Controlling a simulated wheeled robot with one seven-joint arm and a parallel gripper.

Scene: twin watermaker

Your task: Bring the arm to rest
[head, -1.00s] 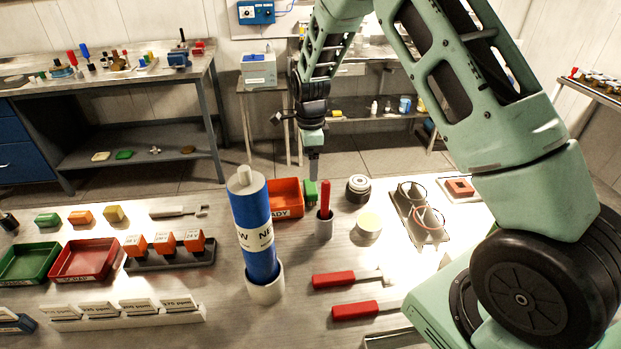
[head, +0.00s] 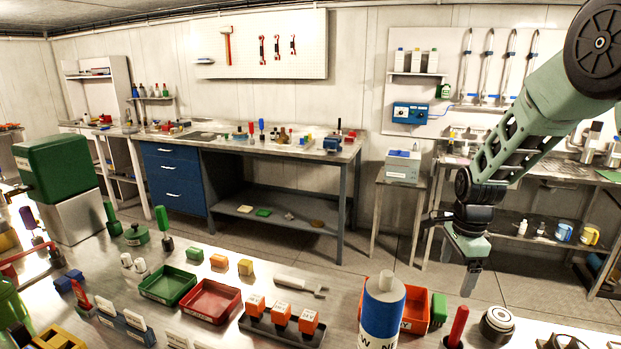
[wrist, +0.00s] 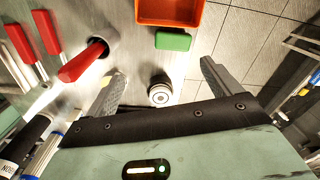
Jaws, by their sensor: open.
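My gripper (head: 470,279) hangs pointing down from my green arm at the right of the head view, over the far edge of the near table. In the wrist view its two fingers (wrist: 160,84) stand wide apart with nothing between them. Beyond the fingers lie a round black-and-silver part (wrist: 160,92), a green block (wrist: 173,41) and an orange bin (wrist: 170,12). The gripper looks clear of them.
A blue-and-white cylinder (head: 382,315) stands upright on the near table. A red-handled tool (head: 457,327) stands near it. Red (head: 211,301) and green (head: 168,286) trays lie left. Open floor separates the table from the back bench (head: 280,150).

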